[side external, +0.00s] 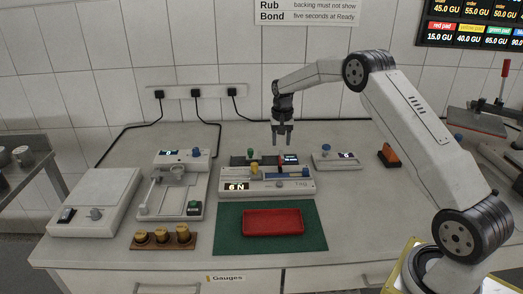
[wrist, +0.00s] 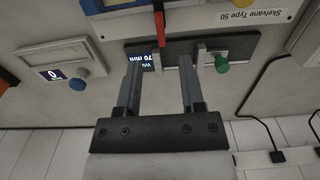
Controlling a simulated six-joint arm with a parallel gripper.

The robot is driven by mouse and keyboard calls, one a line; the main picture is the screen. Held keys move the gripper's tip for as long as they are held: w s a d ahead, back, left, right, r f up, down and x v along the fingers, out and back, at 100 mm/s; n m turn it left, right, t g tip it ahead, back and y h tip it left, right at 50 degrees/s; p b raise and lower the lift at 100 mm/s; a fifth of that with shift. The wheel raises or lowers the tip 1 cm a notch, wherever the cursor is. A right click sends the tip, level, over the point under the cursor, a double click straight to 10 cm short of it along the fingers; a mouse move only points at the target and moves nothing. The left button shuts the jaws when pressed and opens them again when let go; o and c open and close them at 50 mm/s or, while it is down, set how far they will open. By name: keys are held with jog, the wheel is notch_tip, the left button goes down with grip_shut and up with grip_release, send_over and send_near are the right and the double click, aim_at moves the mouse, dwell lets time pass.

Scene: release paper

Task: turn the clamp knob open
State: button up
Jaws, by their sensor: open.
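My gripper (side external: 282,142) is open and empty, pointing down above the back of the white tester (side external: 300,184) with the "6 N" display. In the wrist view, my gripper (wrist: 160,62) has its two fingers apart over a dark plate (wrist: 245,44). A green knob (wrist: 222,66) sits at that plate, right of the fingers; it also shows in the side view (side external: 250,152). A blue knob (wrist: 78,83) is on a small unit to the left of the fingers. A yellow knob (side external: 254,168) stands on the tester. No label shows which one is the clamp knob.
A red tray (side external: 246,223) lies on a green mat (side external: 315,240) in front. Left are a white device (side external: 160,205), a flat white unit (side external: 100,190) and brass weights (side external: 183,233). The small blue-knobbed unit (side external: 335,161) and an orange block (side external: 389,156) are right.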

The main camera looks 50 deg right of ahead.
aim_at(280, 160)
jog(key=shift+f, duration=3.7)
grip_shut()
